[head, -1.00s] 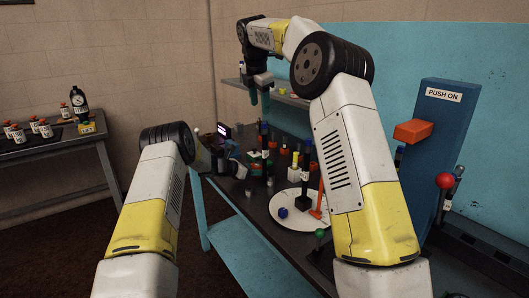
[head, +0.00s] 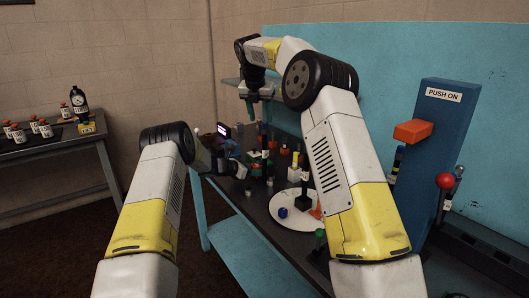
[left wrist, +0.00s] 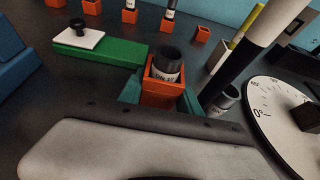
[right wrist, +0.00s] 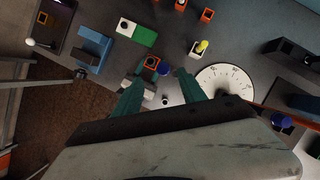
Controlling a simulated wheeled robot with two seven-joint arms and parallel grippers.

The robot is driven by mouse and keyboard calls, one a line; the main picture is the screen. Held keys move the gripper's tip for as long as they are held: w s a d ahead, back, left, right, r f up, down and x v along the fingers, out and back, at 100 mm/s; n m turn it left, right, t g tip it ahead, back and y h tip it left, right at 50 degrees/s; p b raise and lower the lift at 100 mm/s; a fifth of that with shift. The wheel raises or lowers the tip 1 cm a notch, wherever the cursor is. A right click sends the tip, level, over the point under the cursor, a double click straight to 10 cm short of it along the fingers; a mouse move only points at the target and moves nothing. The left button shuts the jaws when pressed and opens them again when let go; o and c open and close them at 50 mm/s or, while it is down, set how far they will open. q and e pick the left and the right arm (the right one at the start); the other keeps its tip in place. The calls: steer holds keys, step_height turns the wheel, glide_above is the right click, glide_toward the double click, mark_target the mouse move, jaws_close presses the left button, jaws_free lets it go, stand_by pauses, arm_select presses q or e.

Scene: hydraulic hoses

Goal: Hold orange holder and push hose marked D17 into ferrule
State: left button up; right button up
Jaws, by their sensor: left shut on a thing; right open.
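An orange holder (left wrist: 164,85) with a dark grey ferrule (left wrist: 167,66) in it sits between the teal fingers of my left gripper (left wrist: 160,95), which is shut on it. The ferrule's mouth faces up and looks empty. A black hose with a white band (left wrist: 238,65) stands just right of the holder; I cannot read its marking. From above, in the right wrist view, a blue top (right wrist: 163,69) shows beside the orange holder (right wrist: 151,62). My right gripper (right wrist: 158,88) is open and empty. In the head view the right gripper (head: 259,110) hangs above the table's far part.
A white round dial (right wrist: 226,80) lies right of the holder. A green block with a white plate (left wrist: 98,40) lies behind it. More orange holders (right wrist: 207,15) stand at the back. A blue "PUSH ON" post (head: 432,140) stands at the right.

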mark_target(265, 124)
steer(key=x, duration=0.3)
steer(key=d+x, duration=0.1)
steer(key=x, duration=0.1)
steer(key=shift+w, duration=0.25)
jaws_close()
steer(key=shift+r, duration=0.1)
stand_by(1.1)
